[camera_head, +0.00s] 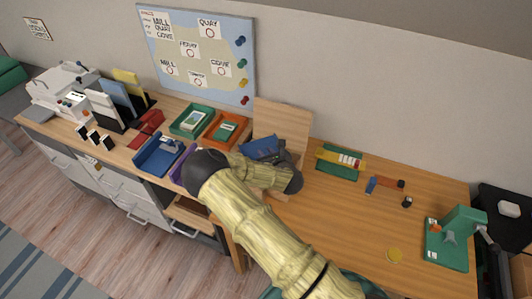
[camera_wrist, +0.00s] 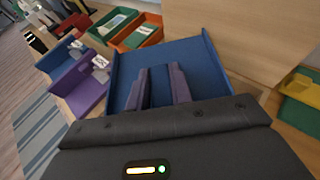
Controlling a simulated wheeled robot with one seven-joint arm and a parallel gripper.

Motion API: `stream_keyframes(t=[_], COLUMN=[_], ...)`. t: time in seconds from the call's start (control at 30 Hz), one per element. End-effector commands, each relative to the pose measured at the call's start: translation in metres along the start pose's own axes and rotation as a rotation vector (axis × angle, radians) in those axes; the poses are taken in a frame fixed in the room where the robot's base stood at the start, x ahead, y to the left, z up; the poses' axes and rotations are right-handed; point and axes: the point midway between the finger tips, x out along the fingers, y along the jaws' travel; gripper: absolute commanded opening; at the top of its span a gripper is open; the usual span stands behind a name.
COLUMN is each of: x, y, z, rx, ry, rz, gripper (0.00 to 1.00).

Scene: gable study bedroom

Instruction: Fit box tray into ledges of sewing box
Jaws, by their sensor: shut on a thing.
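The blue box tray (camera_head: 260,148) is at the wooden sewing box, in front of its raised lid (camera_head: 282,122). In the wrist view the tray (camera_wrist: 205,58) fills the middle, below and beside the lid (camera_wrist: 255,35). My gripper (camera_wrist: 162,85) is shut on the tray's middle part, with a finger on each side. In the head view my arm and wrist cover the front of the box and the fingertips. The ledges are hidden, so I cannot tell whether the tray touches them.
Left of the box stand a green tray (camera_head: 191,121), an orange tray (camera_head: 224,129), another blue tray (camera_head: 160,155) and a purple tray (camera_wrist: 80,87). A green-and-yellow item (camera_head: 340,161) lies to the right. A green machine (camera_head: 450,238) stands at the far right.

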Motion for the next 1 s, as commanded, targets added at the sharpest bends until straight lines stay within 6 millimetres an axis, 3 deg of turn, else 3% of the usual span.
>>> stream_keyframes(t=[0.47,0.5,0.6,1.0], x=[0.0038,0.0038,0.0037,0.0017], y=[0.0002,0.0002,0.0002,-0.0001], z=[-0.0088,-0.0092,-0.0091,-0.0042], rx=[0.000,0.000,0.000,0.000], ry=[-0.001,0.000,0.000,0.000], rz=[0.000,0.000,0.000,0.000], gripper=[0.00,0.26,0.43,0.43])
